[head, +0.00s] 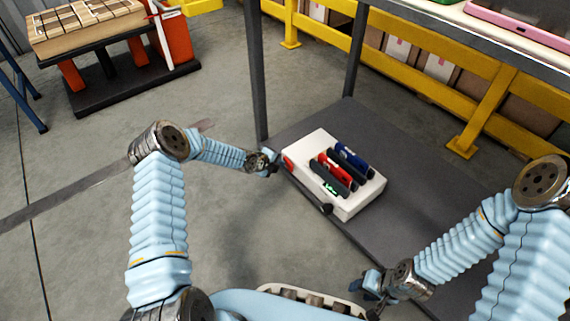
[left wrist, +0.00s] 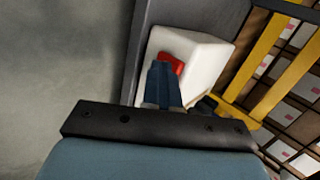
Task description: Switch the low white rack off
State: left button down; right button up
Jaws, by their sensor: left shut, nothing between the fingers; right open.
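The low white rack (head: 318,147) sits on the grey lower shelf. It holds several dark and red upright pieces (head: 341,171). A red switch (head: 288,162) is at its left end, and a lit green display (head: 331,189) and a black knob (head: 326,208) are on its front side. My left gripper (head: 273,163) is shut and empty, close beside the red switch. In the left wrist view the shut fingers (left wrist: 161,66) overlap part of the red switch (left wrist: 173,62) on the white rack (left wrist: 208,58); I cannot tell whether they touch. My right gripper (head: 364,287) is open and empty, low at the front.
The grey shelf (head: 400,190) has bare room right of the rack. A dark table post (head: 256,75) rises behind my left gripper, with the tabletop overhead at right. Yellow rails (head: 485,110) stand behind.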

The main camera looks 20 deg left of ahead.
pick_arm(q)
jog(key=shift+s+d, duration=0.1)
jog(key=shift+d, duration=0.15)
jog(key=shift+s+d+p, duration=0.3)
jog(key=shift+s+d, duration=0.15)
jog(key=shift+s, duration=0.05)
pick_arm(e)
jog(key=shift+r, duration=0.3)
